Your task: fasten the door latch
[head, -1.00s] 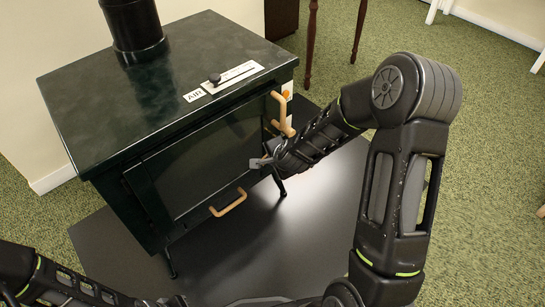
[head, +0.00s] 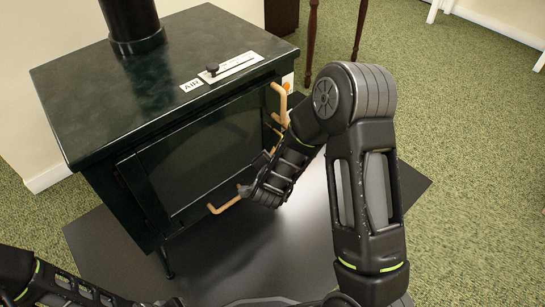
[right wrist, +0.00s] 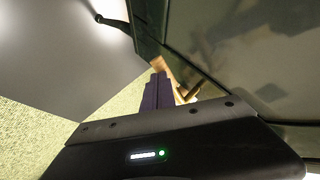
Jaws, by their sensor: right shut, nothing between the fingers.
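The dark green stove (head: 150,85) has a glass-fronted door (head: 195,150) that looks closed or nearly so; I cannot tell if it is flush. A tan, upright handle (head: 282,105) is at the door's right side, by the stove's corner. A tan bar handle (head: 226,204) is low on the front. My right gripper (head: 245,189) is near the right end of this lower handle. In the right wrist view its purplish fingers (right wrist: 157,91) are shut and empty, beside a tan handle piece (right wrist: 187,92); contact is unclear. My left gripper is out of view.
A dark floor plate (head: 225,255) lies under the stove. A black flue pipe (head: 132,22) rises from its top, with a slider (head: 232,68) near the front edge. Green carpet (head: 465,150) is clear to the right; dark red table legs (head: 311,45) stand behind.

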